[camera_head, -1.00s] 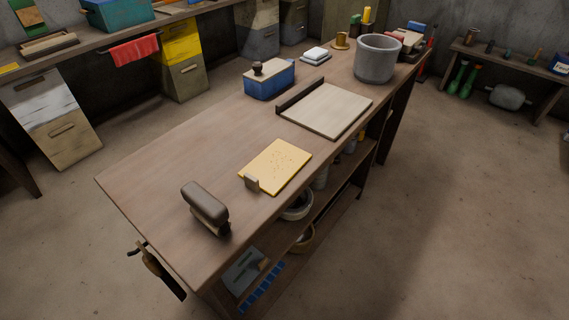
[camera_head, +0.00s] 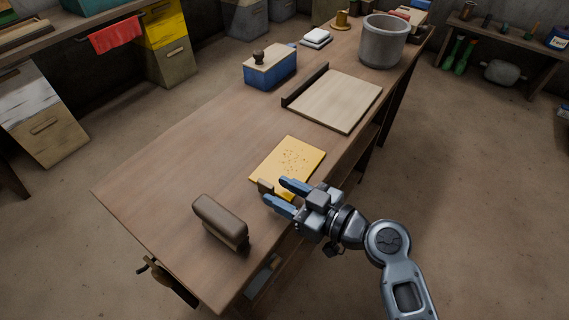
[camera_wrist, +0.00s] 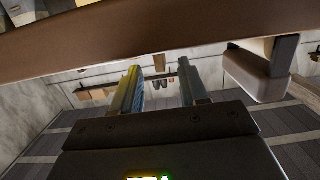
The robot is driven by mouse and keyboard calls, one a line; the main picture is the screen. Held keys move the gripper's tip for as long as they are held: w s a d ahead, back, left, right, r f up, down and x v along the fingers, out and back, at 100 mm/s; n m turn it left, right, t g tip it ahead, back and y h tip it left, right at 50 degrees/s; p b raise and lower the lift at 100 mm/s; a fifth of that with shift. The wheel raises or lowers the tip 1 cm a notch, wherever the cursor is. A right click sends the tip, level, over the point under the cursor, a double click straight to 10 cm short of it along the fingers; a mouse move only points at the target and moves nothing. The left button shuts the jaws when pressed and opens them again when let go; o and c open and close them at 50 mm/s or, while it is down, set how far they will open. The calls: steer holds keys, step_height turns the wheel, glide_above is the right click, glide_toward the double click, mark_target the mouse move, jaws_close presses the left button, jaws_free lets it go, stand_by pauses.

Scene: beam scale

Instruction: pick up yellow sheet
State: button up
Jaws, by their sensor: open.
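The yellow sheet (camera_head: 292,158), dotted with small dark specks, lies flat on the workbench near its right edge. A small wooden block (camera_head: 265,187) sits at its near-left corner. My gripper (camera_head: 275,191) is open, its blue fingers at the near end of the sheet and close to the block. I cannot tell whether the fingers touch the sheet. In the wrist view the two fingers (camera_wrist: 157,84) stand apart with nothing seen between them, and the sheet is not clearly visible there.
A brown padded tool (camera_head: 220,221) stands left of my gripper on the workbench (camera_head: 165,170). A pale board (camera_head: 335,100), a blue box with a knob (camera_head: 270,68) and a grey pot (camera_head: 383,42) are farther back. The bench's left middle is clear.

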mark_target(273, 189)
steer(key=p+x, duration=0.1)
steer(key=x, duration=0.4)
jaws_close()
stand_by(0.3)
